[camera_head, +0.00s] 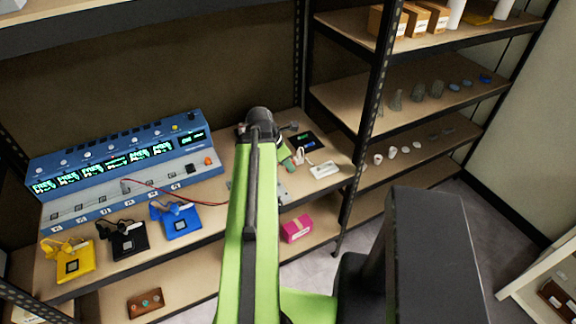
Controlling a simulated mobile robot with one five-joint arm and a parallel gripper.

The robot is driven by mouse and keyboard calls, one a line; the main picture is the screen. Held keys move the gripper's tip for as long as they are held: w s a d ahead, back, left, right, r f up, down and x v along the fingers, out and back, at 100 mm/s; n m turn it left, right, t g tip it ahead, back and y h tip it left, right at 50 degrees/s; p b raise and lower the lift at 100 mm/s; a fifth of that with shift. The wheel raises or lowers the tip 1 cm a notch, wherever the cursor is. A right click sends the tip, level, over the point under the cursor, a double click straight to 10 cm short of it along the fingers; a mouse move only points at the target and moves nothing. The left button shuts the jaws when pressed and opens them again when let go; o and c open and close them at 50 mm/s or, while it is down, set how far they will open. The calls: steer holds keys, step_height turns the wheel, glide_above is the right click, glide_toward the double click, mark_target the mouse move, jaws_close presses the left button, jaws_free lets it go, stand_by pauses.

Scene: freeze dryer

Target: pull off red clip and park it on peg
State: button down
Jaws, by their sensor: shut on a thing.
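My green arm link rises through the middle of the head view and ends in a dark grey joint. My gripper and its jaws are hidden behind this link. I cannot make out the red clip or the peg. A thin red lead (165,193) runs from the front of the blue bench instrument (120,160) to the right, and its right end disappears behind my arm. A pale grey edge (282,193) of something on the bench shows just right of my arm, mostly hidden.
Yellow (75,265), black (128,241) and blue (182,222) boards lie along the bench's front. A dark device (307,141) and a white item (324,170) lie right of my arm. A pink box (297,229) sits on the lower shelf. A rack post (372,100) stands right.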

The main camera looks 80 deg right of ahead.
steer(key=w+d, duration=0.4)
steer(key=w, duration=0.6)
steer(key=shift+w+d, duration=0.3)
steer(key=w+d, duration=0.4)
steer(key=w, duration=0.6)
steer(key=shift+w+d, duration=0.3)
steer(key=shift+f+b, duration=1.75)
steer(key=shift+f+b, duration=2.95)
steer(key=shift+f+b, duration=1.2)
